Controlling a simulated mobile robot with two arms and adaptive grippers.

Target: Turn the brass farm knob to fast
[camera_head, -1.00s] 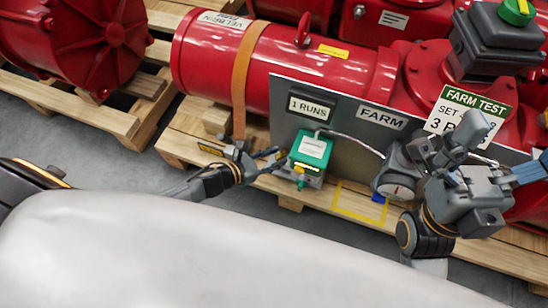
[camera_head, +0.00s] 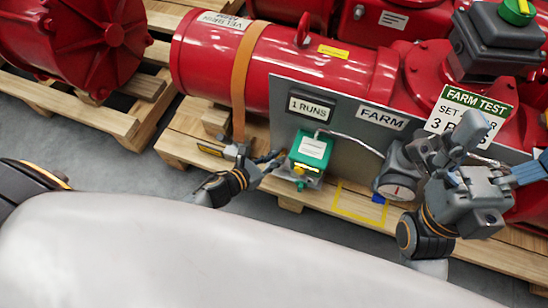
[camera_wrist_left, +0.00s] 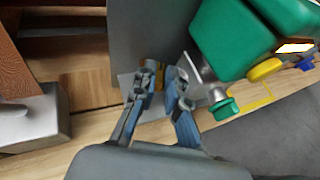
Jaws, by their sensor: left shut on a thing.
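The green box (camera_head: 311,148) is mounted low on the grey panel (camera_head: 345,140), with a yellow part and a green-capped fitting (camera_wrist_left: 225,108) on it. My left gripper (camera_head: 268,160) reaches in from the left beside the box. In the left wrist view, its fingertips (camera_wrist_left: 162,84) are closed around a small brass-coloured piece (camera_wrist_left: 160,79), apparently the brass knob, mostly hidden by the fingers. Its setting cannot be read. My right gripper (camera_head: 458,145) is at the right, by the regulator with a round gauge (camera_head: 397,191); its grip is unclear.
A red actuator cylinder (camera_head: 285,65) lies behind the panel on a wooden pallet (camera_head: 185,150). Signs read "1 RUNS" (camera_head: 312,107) and "FARM" (camera_head: 381,117). A "FARM TEST" card (camera_head: 470,108) stands at the right. A yellow outline (camera_head: 360,205) marks the pallet.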

